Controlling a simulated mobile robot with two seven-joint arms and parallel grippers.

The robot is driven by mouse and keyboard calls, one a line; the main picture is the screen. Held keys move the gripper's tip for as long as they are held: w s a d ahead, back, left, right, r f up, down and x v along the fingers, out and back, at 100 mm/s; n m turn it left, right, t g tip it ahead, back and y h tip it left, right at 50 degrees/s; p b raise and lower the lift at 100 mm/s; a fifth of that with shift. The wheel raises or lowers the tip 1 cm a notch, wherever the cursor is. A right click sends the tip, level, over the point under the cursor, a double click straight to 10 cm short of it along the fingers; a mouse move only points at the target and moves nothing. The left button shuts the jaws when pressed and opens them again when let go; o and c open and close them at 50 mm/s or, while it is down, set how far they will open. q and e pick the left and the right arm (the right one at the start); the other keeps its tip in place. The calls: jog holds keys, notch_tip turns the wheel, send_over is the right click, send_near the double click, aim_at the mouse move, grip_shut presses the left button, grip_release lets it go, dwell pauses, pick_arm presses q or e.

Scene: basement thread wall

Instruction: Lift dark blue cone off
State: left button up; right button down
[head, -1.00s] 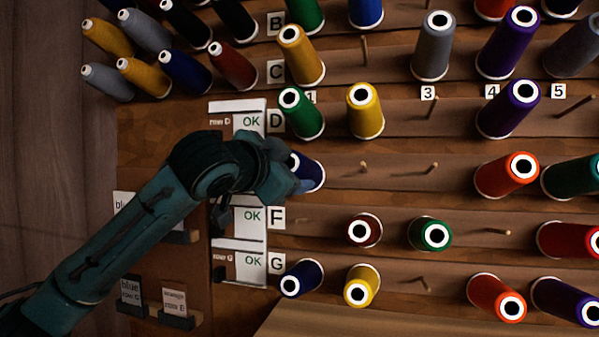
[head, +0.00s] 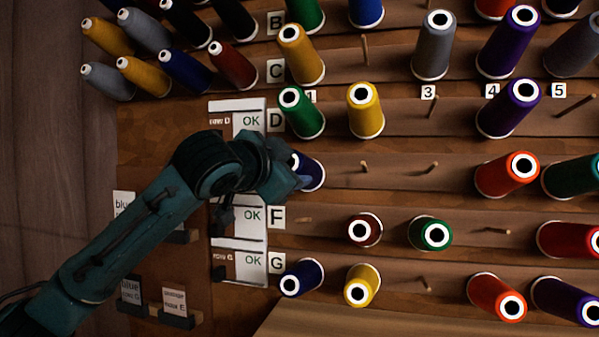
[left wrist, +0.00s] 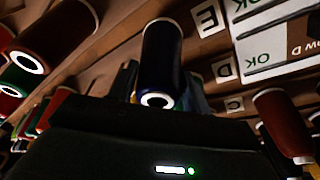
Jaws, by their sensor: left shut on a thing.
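The dark blue cone (head: 312,170) is in row E at the left end of the rack in the head view, partly hidden behind my left gripper (head: 300,176). In the left wrist view the same cone (left wrist: 162,62) stands between the fingers, its white-ringed end towards the camera. My left gripper is shut on this cone. I cannot tell whether the cone is still on its peg. Another dark blue cone (head: 301,278) is in row G. My right gripper is not in view.
A green cone (head: 302,112) and a yellow cone (head: 365,110) are just above in row D. An empty peg (head: 364,167) is right of the held cone. A maroon cone (head: 364,230) is below right. Cards marked OK (head: 250,218) hang at left.

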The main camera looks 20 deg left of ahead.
pick_arm(q)
jog(key=s+r, duration=0.2)
jog(key=s, duration=0.9)
jog(key=shift+a+r, duration=0.2)
dwell(0.4)
jog(key=shift+s+r, duration=0.7)
jog(key=shift+s, duration=0.25)
jog(key=shift+s+r, duration=0.7)
jog(key=shift+s, duration=0.25)
